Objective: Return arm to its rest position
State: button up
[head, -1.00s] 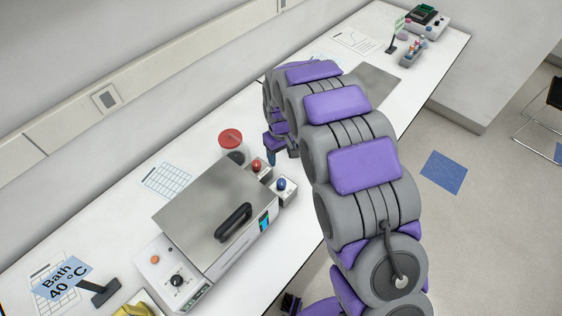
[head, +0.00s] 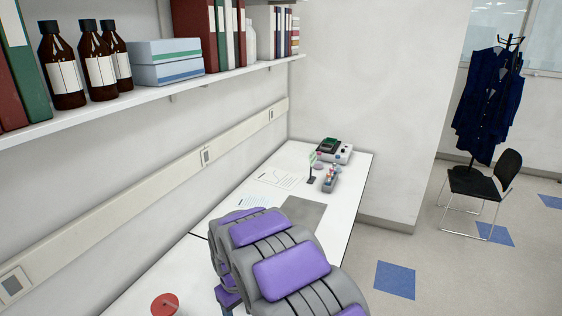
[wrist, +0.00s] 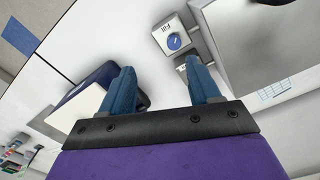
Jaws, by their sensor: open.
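My gripper (wrist: 158,72) shows in the wrist view with its two blue fingers apart. The gap between them is empty, with white bench behind it. My purple and grey arm arches over the bench at the bottom of the head view, where the fingers are hidden or out of frame. A box with a blue knob marked "Fill" (wrist: 172,40) lies beyond the right finger in the wrist view. A grey metal lid (wrist: 265,45) is to its right. A dark blue and white object (wrist: 88,98) shows beside the left finger; I cannot tell what it is.
A red-topped container (head: 165,304) stands on the bench left of my arm. A grey mat (head: 303,217), tube rack (head: 330,180), small sign (head: 312,164) and green-topped device (head: 335,150) are farther back. A shelf (head: 150,100) overhangs the left. Open floor lies right, with a chair (head: 482,182).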

jog(key=s+d+r+m+b, duration=0.1)
jog(key=s+d+r+m, duration=0.1)
jog(key=s+d+r, duration=0.45)
jog(key=s+d+r+m, duration=0.2)
jog(key=s+d+r, duration=0.15)
jog(key=d, duration=0.65)
jog(key=s+d+m+b, duration=0.1)
jog(key=s+d, duration=0.4)
jog(key=s, duration=0.5)
jog(key=s+d+r+m+g+b, duration=0.1)
jog(key=s+d+m, duration=0.2)
jog(key=s, duration=0.8)
jog(key=shift+s+d+r+m+g, duration=0.2)
jog(key=shift+d+r+m+g, duration=0.15)
jog(key=shift+d, duration=0.6)
jog(key=shift+s+f, duration=0.15)
jog(key=shift+s, duration=0.4)
jog(key=shift+c, duration=0.2)
